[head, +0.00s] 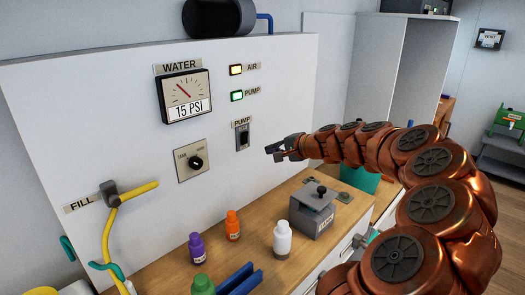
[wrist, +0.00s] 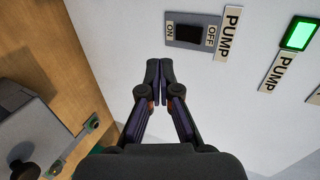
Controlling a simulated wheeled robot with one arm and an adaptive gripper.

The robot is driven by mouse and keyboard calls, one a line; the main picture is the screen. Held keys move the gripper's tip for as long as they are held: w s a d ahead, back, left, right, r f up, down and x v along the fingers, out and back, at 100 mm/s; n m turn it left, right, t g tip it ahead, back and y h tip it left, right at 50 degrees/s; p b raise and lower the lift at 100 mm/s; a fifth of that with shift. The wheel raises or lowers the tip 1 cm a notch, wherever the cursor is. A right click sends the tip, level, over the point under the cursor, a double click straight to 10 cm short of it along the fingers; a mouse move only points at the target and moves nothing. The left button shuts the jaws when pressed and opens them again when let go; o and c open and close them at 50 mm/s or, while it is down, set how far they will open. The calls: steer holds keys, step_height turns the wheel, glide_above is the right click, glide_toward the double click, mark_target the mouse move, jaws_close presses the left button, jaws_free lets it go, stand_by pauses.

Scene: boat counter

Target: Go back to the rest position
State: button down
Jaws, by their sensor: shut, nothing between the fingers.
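My gripper (head: 277,152) is shut and empty, held in the air in front of the white panel, to the right of and a little below the pump switch (head: 243,137). The wrist view shows my gripper (wrist: 159,66) with its fingertips together, just below the pump switch (wrist: 195,36) and its ON and OFF marks. My copper-coloured arm reaches in from the right of the head view. Whether the fingertips touch the panel cannot be told.
A wooden counter (head: 262,262) below holds a purple bottle (head: 197,248), an orange bottle (head: 233,226), a white bottle (head: 282,240) and a grey box (head: 312,214). The green pump light (head: 237,96) and yellow air light (head: 236,70) are lit. The gauge (head: 186,96) reads 15 PSI.

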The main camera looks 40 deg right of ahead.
steer(key=shift+s+d+r+b, duration=0.1)
steer(key=shift+s+r+b, duration=0.05)
steer(key=shift+s, duration=0.6)
steer(key=shift+s+d+r+b, duration=0.1)
steer(key=shift+s+b, duration=0.05)
steer(key=shift+s, duration=0.6)
